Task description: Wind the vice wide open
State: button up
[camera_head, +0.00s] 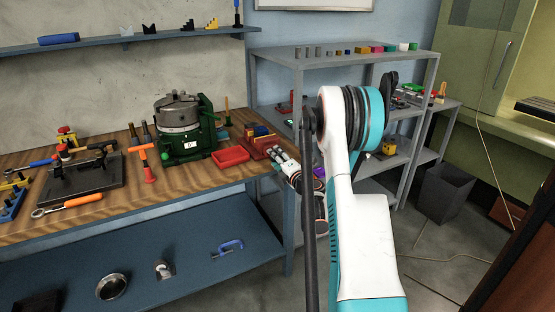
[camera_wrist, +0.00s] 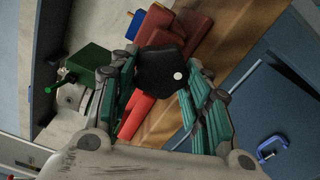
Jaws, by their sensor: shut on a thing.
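The vice (camera_head: 258,142) is a dark red block at the right end of the wooden bench, with blue and yellow pieces at its top. In the wrist view its dark red body (camera_wrist: 203,28) lies beyond a black handle (camera_wrist: 157,72) with a white dot. My gripper (camera_head: 277,154) reaches the vice from the bench's right front. In the wrist view my gripper (camera_wrist: 160,88) has its green-sided fingers on either side of the black handle, shut on it. The jaw gap is hard to make out, and my fingers hide part of the handle.
A red tray (camera_head: 231,156) sits close left of the vice, with a green rotary table and chuck (camera_head: 185,140) behind it. Tools and a dark plate (camera_head: 85,182) cover the bench's left. A grey shelf rack (camera_head: 345,62) stands right. A blue clamp (camera_head: 231,246) lies on the lower shelf.

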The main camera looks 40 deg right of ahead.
jog(key=shift+w, duration=0.1)
dwell(0.3)
jog(key=o, duration=1.1)
jog(key=shift+c, duration=0.2)
jog(key=v, duration=0.7)
jog(key=shift+s, duration=0.25)
